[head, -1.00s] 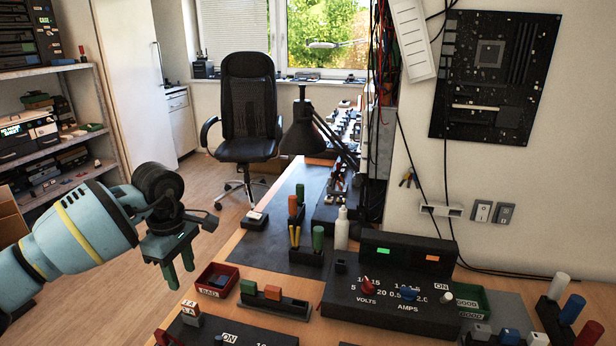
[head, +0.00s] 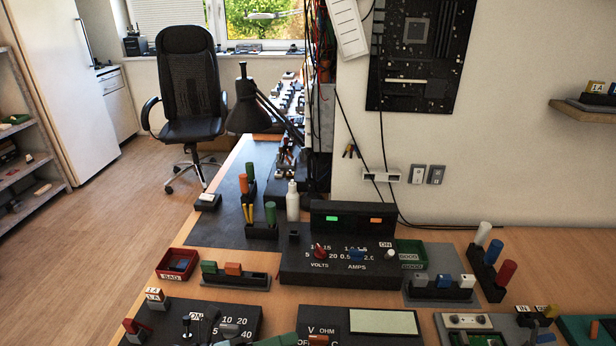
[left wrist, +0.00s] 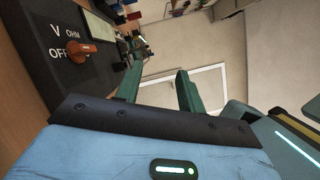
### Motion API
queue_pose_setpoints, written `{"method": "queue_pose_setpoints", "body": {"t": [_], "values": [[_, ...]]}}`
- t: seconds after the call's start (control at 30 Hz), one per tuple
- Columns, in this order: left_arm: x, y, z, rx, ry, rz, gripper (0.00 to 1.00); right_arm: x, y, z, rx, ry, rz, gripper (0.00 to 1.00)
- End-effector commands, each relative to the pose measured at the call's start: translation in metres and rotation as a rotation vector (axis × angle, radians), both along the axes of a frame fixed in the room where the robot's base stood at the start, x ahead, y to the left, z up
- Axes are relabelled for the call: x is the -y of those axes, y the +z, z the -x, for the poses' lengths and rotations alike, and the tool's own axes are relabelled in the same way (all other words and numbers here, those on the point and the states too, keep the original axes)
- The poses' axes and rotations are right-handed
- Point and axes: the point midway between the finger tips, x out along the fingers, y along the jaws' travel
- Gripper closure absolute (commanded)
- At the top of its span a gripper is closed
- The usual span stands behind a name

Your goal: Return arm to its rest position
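My left gripper shows in the left wrist view (left wrist: 160,82), its two green fingers apart with nothing between them. In the head view only a green bit of the left gripper (head: 275,341) shows at the bottom edge, near the meter box marked V and OHM (head: 340,325). The meter's orange-brown knob (left wrist: 82,49) shows at the upper left of the left wrist view, apart from the fingers. The rest of the left arm is out of the head view. My right gripper is in neither view.
The wooden bench carries a black power supply (head: 340,255), a red BAD bin (head: 177,264), a green GOOD bin (head: 411,253) and several small blocks in holders. A black lamp (head: 250,110) and an office chair (head: 185,90) stand behind. The floor at left is clear.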

Motion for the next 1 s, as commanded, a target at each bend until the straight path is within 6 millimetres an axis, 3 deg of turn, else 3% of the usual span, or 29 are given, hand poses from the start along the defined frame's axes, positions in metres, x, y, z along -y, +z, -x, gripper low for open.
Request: {"method": "queue_pose_setpoints", "body": {"t": [0.23,0.47,0.57,0.73,0.9,1.0], "values": [[-0.030,-0.020,0.014,-0.534,0.334,0.364,0.61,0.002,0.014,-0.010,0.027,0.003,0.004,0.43],[-0.081,-0.079,0.053,-1.055,0.658,0.670,0.61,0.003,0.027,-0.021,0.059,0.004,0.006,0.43],[-0.104,-0.111,0.084,-1.279,0.805,0.797,0.61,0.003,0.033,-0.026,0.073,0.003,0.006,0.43],[-0.135,-0.161,0.155,-1.632,1.052,0.995,0.61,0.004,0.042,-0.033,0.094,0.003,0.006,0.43],[-0.152,-0.190,0.218,-1.869,1.233,1.132,0.61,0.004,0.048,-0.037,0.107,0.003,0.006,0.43],[-0.156,-0.197,0.238,-1.936,1.288,1.174,0.61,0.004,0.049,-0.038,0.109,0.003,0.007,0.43]]}}
